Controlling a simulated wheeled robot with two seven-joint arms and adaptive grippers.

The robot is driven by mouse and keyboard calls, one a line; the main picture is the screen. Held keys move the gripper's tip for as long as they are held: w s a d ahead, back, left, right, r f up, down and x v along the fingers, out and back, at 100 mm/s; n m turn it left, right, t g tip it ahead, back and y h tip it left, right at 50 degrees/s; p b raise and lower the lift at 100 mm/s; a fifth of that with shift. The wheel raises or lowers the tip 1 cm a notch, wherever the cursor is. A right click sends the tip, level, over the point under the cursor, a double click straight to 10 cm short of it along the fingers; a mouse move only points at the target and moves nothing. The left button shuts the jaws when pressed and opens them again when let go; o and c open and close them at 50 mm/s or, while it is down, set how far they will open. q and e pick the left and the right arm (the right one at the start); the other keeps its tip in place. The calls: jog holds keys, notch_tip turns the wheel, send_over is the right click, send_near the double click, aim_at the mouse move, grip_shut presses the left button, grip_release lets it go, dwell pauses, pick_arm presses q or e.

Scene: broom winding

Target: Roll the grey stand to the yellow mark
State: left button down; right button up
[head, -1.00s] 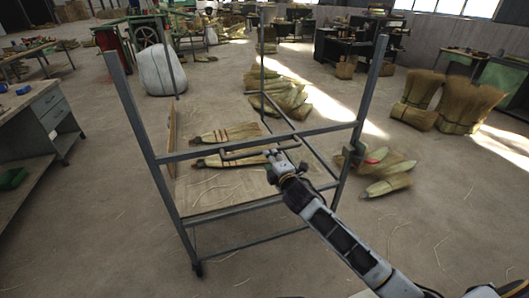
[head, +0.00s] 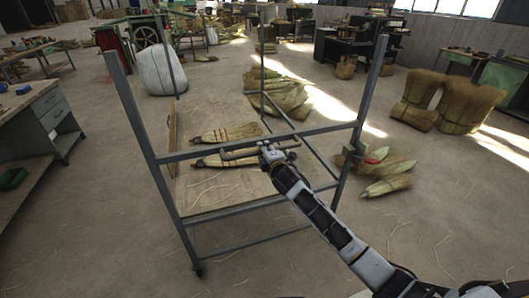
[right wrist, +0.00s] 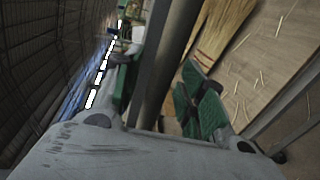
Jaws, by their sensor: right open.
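The grey stand (head: 192,221) is an upright metal frame with tall corner posts and a low wooden shelf. A short grey handle (head: 240,153) sits at its near upper crossbar. My right gripper (head: 272,152) is at the right part of this handle, overlapping it in the head view. In the right wrist view, a grey bar (right wrist: 170,55) runs between the green-padded fingers of the open right gripper (right wrist: 158,88); I cannot tell whether they touch it. My left gripper is out of view. I see no yellow mark.
Brooms (head: 228,133) lie on the stand's shelf. More brooms (head: 385,175) lie on the floor at its right, and a pile (head: 282,90) lies behind it. A white sack (head: 162,72) stands behind at left. A workbench (head: 45,115) is at far left. The near floor is mostly clear.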

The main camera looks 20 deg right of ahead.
jog(key=shift+w, duration=0.15)
jog(key=c, duration=0.8)
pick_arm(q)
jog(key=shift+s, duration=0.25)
pick_arm(e)
grip_shut()
